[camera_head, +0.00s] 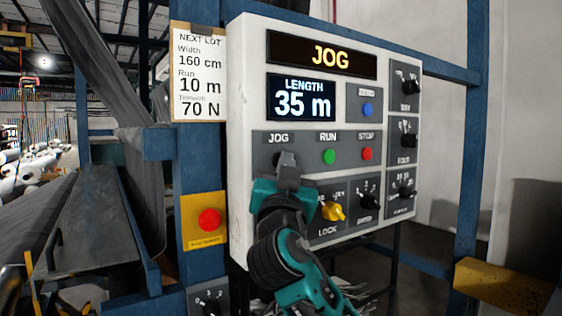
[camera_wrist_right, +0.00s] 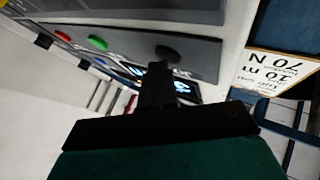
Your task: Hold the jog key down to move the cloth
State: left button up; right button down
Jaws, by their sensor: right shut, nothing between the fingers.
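The control panel (camera_head: 241,215) faces me, with its upper display (camera_head: 330,57) lit "JOG" and the length display (camera_head: 302,98) reading 35 m. The black jog key (camera_wrist_right: 170,53) shows in the right wrist view just beyond my fingertips. In the head view it is mostly hidden behind my right gripper (camera_head: 287,160). The right gripper is shut and empty, its tips at the jog key; I cannot tell how far the key is pressed. The grey cloth (camera_head: 95,65) slants down over the machine at the left. My left gripper is not in view.
A green run button (camera_head: 328,156) and red stop button (camera_head: 366,153) sit right of the jog key. A yellow lock knob (camera_head: 333,211) is close to my right gripper. A red button on a yellow plate (camera_head: 209,220) and a lot card (camera_head: 199,75) are at the left.

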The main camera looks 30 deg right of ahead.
jog(key=shift+s, duration=0.75)
jog(key=s, duration=0.5)
jog(key=shift+d+b, duration=0.25)
jog(key=shift+b, duration=0.05)
